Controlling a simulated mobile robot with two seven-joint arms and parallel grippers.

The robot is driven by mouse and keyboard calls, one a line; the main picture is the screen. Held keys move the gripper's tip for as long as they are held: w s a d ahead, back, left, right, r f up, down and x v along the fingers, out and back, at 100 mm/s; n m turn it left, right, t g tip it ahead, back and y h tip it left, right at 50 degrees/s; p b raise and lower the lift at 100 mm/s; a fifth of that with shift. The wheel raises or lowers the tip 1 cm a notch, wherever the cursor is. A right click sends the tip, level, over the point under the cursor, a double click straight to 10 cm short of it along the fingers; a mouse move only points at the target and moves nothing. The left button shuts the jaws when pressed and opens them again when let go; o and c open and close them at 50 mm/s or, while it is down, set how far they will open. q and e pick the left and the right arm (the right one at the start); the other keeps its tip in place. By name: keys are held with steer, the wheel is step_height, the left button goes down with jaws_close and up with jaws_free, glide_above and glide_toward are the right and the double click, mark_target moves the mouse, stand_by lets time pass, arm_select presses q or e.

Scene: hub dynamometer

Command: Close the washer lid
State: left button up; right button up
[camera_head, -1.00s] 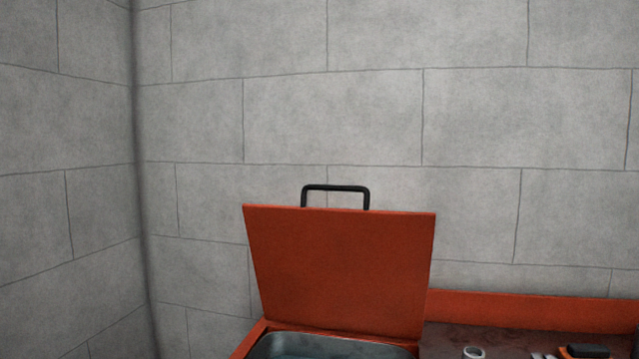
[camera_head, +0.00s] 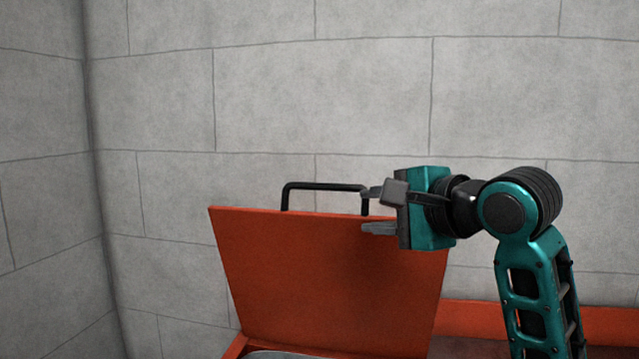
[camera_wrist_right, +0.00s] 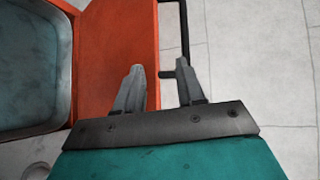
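The orange washer lid (camera_head: 325,275) stands raised, tilted back a little, with a black bar handle (camera_head: 322,187) on its top edge. In the right wrist view the lid (camera_wrist_right: 118,45) and part of the handle (camera_wrist_right: 184,30) also show. My right gripper (camera_head: 370,210) is at the lid's upper right corner, near the right end of the handle. Its fingers (camera_wrist_right: 158,70) are apart, with the lid's edge and the handle's end close beyond them. Nothing is clearly held between them; I cannot tell whether they touch. My left gripper is not in view.
The washer's open basin (camera_wrist_right: 30,70) with a metal rim lies left of the lid in the wrist view. A grey block wall (camera_head: 320,100) stands behind. An orange ledge (camera_head: 610,325) runs low at the right, partly behind my right arm.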

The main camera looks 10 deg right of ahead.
mark_target(328, 188)
steer(key=shift+m+t, duration=0.3)
steer(key=shift+m, duration=0.2)
steer(key=w+a, duration=0.1)
steer(key=w, duration=0.3)
steer(key=w+a, duration=0.2)
steer(key=w, duration=0.2)
steer(key=w+a+r+p, duration=0.1)
steer(key=w+a, duration=0.1)
steer(key=w, duration=0.2)
steer(key=shift+y, duration=0.3)
steer(key=shift+c, duration=0.3)
jaws_close()
